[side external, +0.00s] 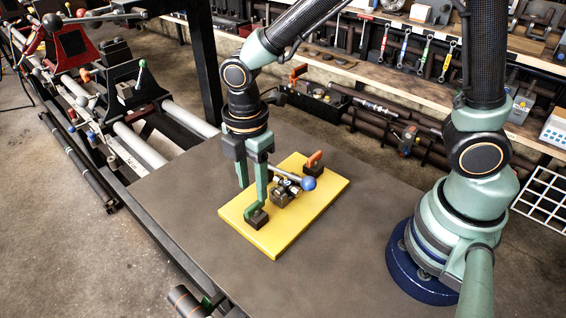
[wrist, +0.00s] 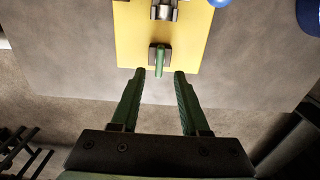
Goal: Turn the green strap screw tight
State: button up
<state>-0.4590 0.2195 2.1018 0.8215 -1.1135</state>
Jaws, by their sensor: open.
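The green strap screw (side external: 252,209) stands in a small black block at the near end of the yellow plate (side external: 283,236). In the wrist view its green handle (wrist: 160,62) shows just beyond and between my fingertips. My gripper (side external: 252,194) points down over that end of the plate, with its green fingers apart. In the wrist view my gripper (wrist: 160,74) has clear space between its fingers and holds nothing. Whether a finger touches the screw I cannot tell.
A dark metal clamp block (side external: 285,195) with a blue ball knob (side external: 309,184) sits mid-plate. An orange-handled piece (side external: 314,160) stands at the far end. The grey table (side external: 190,220) is clear around the plate. A tool shelf (side external: 430,100) runs along the back.

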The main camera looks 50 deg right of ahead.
aim_at(254, 204)
jog(key=shift+f, duration=2.4)
grip_shut()
